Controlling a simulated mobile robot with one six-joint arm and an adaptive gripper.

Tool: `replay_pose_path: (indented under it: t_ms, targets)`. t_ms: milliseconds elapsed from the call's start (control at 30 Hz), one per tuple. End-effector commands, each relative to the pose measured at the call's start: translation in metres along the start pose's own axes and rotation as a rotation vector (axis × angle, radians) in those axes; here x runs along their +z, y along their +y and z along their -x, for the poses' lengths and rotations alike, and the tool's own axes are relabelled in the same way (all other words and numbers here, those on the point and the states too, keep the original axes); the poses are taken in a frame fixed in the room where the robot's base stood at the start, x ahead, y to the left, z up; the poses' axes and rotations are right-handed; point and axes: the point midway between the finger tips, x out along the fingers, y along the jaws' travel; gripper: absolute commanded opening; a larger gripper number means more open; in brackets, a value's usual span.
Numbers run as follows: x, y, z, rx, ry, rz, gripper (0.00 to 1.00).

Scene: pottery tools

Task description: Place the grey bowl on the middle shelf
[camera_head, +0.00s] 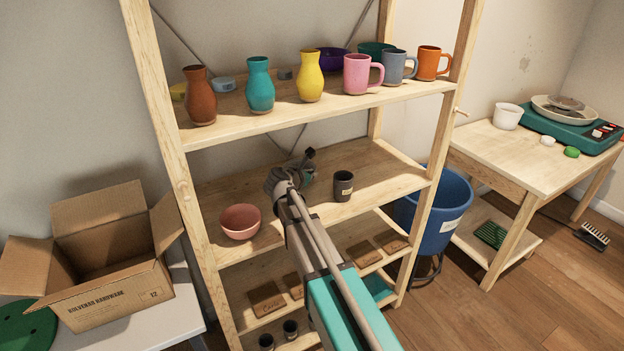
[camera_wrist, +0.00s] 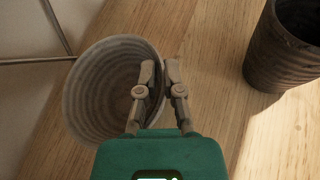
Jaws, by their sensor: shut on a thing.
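The grey bowl (camera_wrist: 100,95) is ribbed inside and shows large in the wrist view. My gripper (camera_wrist: 159,75) is shut on the right side of its rim, with one finger inside and one outside. In the head view my gripper (camera_head: 293,178) and the bowl (camera_head: 274,180) are at the middle shelf (camera_head: 385,172), between a pink bowl and a dark cup. The arm hides part of the bowl there. The wooden shelf surface (camera_wrist: 215,105) lies below the bowl in the wrist view. I cannot tell whether the bowl touches it.
The pink bowl (camera_head: 240,221) stands left and the dark cup (camera_head: 343,186) right on the middle shelf; the cup also shows in the wrist view (camera_wrist: 280,55). Vases and mugs stand on the shelf above (camera_head: 290,117). The middle shelf's right part is clear.

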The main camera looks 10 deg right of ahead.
Motion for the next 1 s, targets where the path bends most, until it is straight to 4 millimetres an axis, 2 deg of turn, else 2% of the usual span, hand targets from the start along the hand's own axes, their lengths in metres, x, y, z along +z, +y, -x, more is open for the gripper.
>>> replay_pose_path:
  t_ms: [467, 500, 667, 1000]
  targets:
    - [-0.0032, -0.0014, -0.0021, -0.001, -0.001, 0.0, 0.0]
    - [-0.0024, -0.0012, -0.0017, -0.001, 0.0, 0.0, 0.15]
    - [-0.0021, -0.0013, -0.0017, -0.001, 0.0, 0.0, 0.44]
    - [-0.0017, -0.0015, -0.0019, -0.001, 0.0, -0.001, 0.44]
